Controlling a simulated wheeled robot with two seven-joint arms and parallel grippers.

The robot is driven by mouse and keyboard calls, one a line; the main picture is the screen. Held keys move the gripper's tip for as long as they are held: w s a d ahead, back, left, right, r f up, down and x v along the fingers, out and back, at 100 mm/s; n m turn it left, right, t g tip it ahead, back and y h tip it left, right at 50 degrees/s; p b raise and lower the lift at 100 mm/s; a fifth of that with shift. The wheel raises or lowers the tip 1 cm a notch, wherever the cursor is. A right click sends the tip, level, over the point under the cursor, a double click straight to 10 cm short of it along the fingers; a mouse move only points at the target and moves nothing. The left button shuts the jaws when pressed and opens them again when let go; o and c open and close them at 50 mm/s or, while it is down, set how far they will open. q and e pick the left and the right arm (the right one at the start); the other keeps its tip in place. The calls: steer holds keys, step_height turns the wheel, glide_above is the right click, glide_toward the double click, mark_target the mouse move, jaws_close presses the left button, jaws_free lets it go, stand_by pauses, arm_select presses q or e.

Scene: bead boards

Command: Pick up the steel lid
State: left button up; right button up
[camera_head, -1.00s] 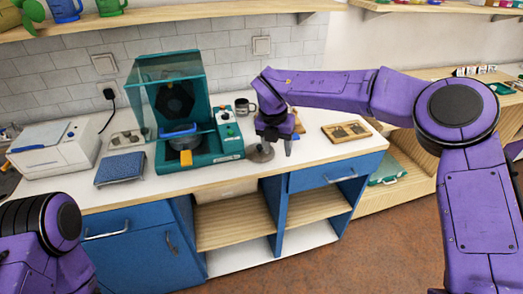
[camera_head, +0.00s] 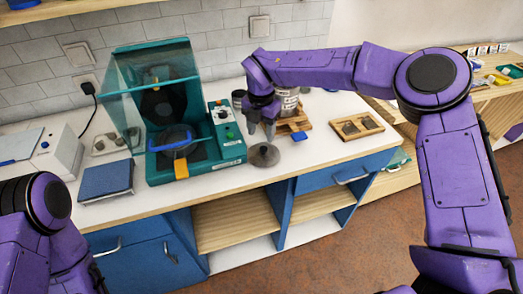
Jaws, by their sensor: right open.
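The steel lid (camera_head: 265,156) is a grey round disc with a small knob, lying on the white counter (camera_head: 325,166) near its front edge, right of the teal machine. My right gripper (camera_head: 262,136) points down just above the lid, its fingers apart and nothing between them. Whether a fingertip touches the knob is hard to tell. My left arm shows only at the lower left, and its gripper is out of view.
A teal machine (camera_head: 222,166) with a clear raised cover holds a blue-handled pot (camera_head: 176,148). A striped canister (camera_head: 290,103) stands on a wooden stand behind my gripper. A wooden tray (camera_head: 357,126) lies to the right, a blue scale (camera_head: 106,180) left.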

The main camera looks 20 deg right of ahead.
mark_target(263, 148)
steer(key=f+p, duration=0.1)
steer(key=f, duration=0.2)
steer(key=d+f+p, duration=0.1)
steer(key=f, duration=0.1)
steer(key=shift+f+p, duration=0.2)
steer(key=shift+p, duration=0.1)
steer(key=shift+s+a+f, duration=0.1)
steer(key=shift+a+f, duration=0.05)
steer(key=shift+f, duration=0.1)
jaws_close()
